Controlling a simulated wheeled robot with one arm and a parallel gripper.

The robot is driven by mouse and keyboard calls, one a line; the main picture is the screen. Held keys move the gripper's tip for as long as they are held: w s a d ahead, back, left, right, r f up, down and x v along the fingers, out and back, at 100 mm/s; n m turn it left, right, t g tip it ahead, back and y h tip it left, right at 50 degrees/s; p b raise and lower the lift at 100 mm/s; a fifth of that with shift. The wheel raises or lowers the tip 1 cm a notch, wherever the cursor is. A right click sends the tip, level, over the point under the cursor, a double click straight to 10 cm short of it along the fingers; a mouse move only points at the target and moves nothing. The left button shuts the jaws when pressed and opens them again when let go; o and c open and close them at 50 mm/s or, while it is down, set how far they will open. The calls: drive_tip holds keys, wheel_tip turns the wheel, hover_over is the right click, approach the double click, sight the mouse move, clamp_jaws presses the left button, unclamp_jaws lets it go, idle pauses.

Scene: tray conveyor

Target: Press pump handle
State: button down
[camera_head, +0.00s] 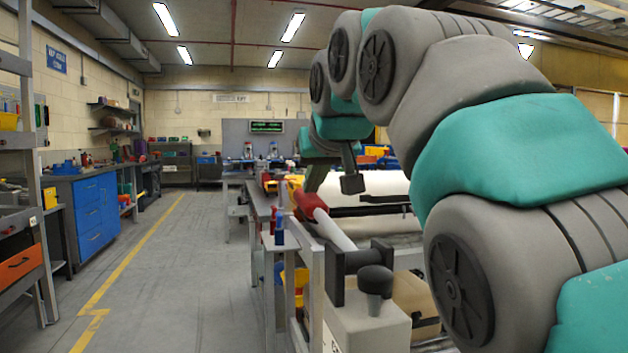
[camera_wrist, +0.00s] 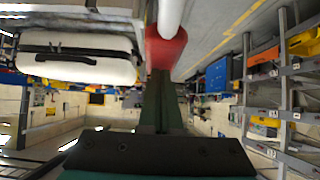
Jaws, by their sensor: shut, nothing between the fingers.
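The pump handle is a pale lever (camera_head: 334,232) with a red grip (camera_head: 312,203) on its far end. It rises from a black bracket on a grey pump body (camera_head: 366,322) in the foreground. In the wrist view the red grip (camera_wrist: 165,50) and the pale lever (camera_wrist: 171,14) lie just beyond my fingertips. My gripper (camera_head: 313,187) is shut and empty, pointing down at the red grip from above. In the wrist view its dark fingers (camera_wrist: 160,76) end at the grip's edge. I cannot tell whether they touch it.
A black knob (camera_head: 375,281) stands on the pump body. A blue bottle (camera_head: 279,227) stands on a small ledge left of the lever. A large white rounded object (camera_wrist: 78,58) lies beside the handle. The grey floor to the left is clear, up to a blue cabinet (camera_head: 95,212).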

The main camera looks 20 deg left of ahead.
sight(312, 197)
wheel_tip(312, 197, down, 9)
drive_tip(key=g+b, duration=0.1)
drive_tip(key=shift+w+a+h+b, duration=0.25)
drive_tip(key=shift+w+h+b, duration=0.15)
drive_tip(key=r+p, duration=0.2)
drive_tip(key=r, duration=0.1)
drive_tip(key=w+r+p, duration=0.1)
drive_tip(key=r, duration=0.1)
drive_tip(key=shift+a+r+p, duration=0.15)
drive_tip(key=shift+a+p, duration=0.05)
drive_tip(key=shift+p, duration=0.2)
drive_tip(key=shift+s+b, duration=0.15)
drive_tip(key=shift+b, duration=0.35)
drive_tip(key=s+r, duration=0.1)
drive_tip(key=r, duration=0.1)
drive_tip(key=s+d+r, duration=0.1)
drive_tip(key=r, duration=0.1)
drive_tip(key=s+d+r+p, duration=0.1)
drive_tip(key=r, duration=0.2)
drive_tip(key=shift+s, duration=0.15)
drive_tip(key=shift+s+d+r, duration=0.2)
drive_tip(key=shift+s+r, duration=0.1)
drive_tip(key=shift+r, duration=0.1)
